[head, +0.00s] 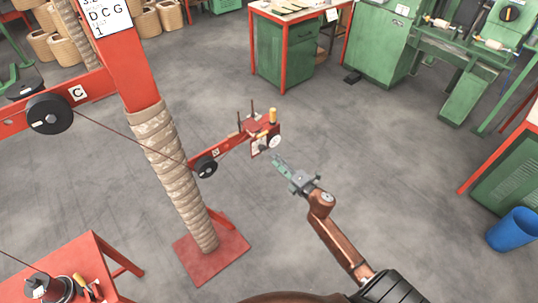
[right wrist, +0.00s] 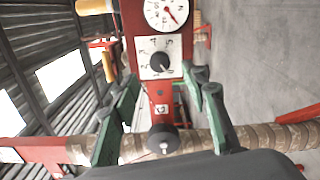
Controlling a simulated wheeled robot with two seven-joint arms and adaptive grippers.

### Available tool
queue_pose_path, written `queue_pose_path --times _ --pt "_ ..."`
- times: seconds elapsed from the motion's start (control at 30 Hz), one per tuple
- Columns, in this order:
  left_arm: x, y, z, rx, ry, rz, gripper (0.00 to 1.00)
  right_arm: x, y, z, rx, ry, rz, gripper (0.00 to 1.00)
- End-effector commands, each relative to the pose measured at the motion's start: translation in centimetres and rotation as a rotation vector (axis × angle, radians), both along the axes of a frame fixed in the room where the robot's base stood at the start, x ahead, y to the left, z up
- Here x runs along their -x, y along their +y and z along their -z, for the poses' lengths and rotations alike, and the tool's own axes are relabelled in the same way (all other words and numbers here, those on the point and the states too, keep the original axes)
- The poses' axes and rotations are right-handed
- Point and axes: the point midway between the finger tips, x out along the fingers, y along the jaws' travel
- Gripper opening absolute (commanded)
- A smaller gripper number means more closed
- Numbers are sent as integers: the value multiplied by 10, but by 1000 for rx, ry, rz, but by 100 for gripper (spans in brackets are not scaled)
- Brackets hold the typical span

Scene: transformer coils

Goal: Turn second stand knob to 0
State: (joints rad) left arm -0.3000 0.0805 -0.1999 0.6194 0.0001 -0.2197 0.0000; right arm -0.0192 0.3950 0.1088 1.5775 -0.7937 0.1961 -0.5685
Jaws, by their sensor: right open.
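The red stand arm (head: 228,143) ends in a red box with a white dial (head: 274,141). The right wrist view shows that dial (right wrist: 166,13) with a red needle, and below it a dark round knob (right wrist: 160,62) on a white numbered plate (right wrist: 144,46). The knob's pointer setting is too small to read surely. My right gripper (head: 277,160) is just right of and below the box in the head view, apart from it. In the right wrist view its open, empty fingers (right wrist: 165,82) flank the arm below the knob. My left gripper is not in view.
A rope-wrapped post (head: 175,170) stands on a red base plate (head: 212,258). Black pulleys (head: 205,166) and a thin cord run along the arms. A red table (head: 75,262) is at lower left, a blue bin (head: 513,230) at right. Floor around my right arm is clear.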

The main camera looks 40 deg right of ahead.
Motion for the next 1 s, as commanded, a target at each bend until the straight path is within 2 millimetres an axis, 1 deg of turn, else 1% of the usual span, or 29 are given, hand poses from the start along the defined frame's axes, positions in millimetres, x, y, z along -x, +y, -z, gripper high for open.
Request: queue_pose_path --times 0.03,0.1,0.2,0.33,0.5,1.0 --pt "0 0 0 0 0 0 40 12 -1 1 0 1 0 41" --pt "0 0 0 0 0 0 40 25 -2 1 -1 1 1 41" --pt "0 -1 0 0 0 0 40 40 -3 1 0 2 1 41" --pt "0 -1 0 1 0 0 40 52 -4 0 0 0 0 41" --pt "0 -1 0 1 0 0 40 57 -5 0 0 0 0 41" --pt "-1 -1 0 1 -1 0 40 57 -5 2 -4 3 3 41"
